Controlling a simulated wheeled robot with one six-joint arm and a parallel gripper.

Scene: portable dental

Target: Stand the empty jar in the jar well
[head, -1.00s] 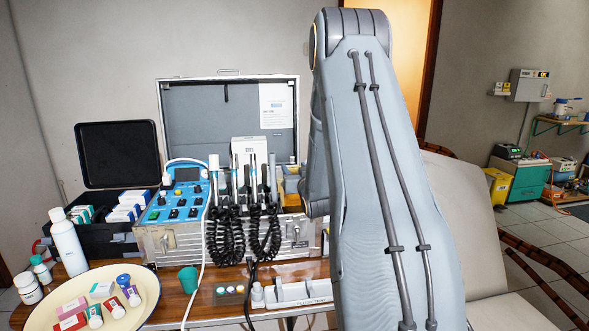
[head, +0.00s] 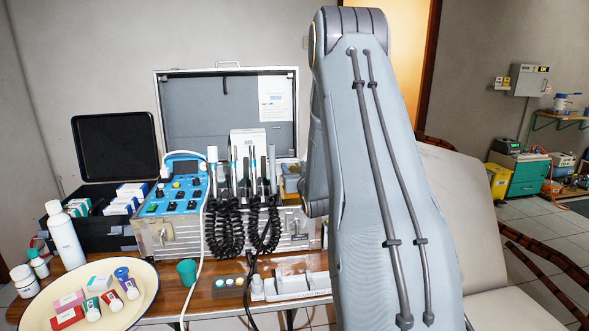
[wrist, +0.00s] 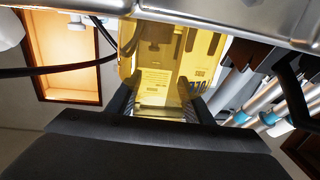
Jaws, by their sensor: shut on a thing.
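In the wrist view my gripper (wrist: 163,108) is shut on a see-through amber-yellow jar (wrist: 155,78) with printed labels. Its dark fingers press on either side of it. I take this to be the empty jar; I see no clear liquid line in it. The bright metal rim of the case (wrist: 240,22) runs close by along the top of that view. In the head view my gripper is hidden behind my arm. A yellow patch (head: 291,184) shows beside my arm at the case's right end. I cannot make out the jar well.
The open metal case (head: 228,110) holds a blue control panel (head: 178,193) and upright handpieces with coiled black cords (head: 224,230). In front stand a green cup (head: 187,273), a white holder (head: 295,286) and a cream plate (head: 146,297) of small packs. A reclined chair (head: 470,220) lies right.

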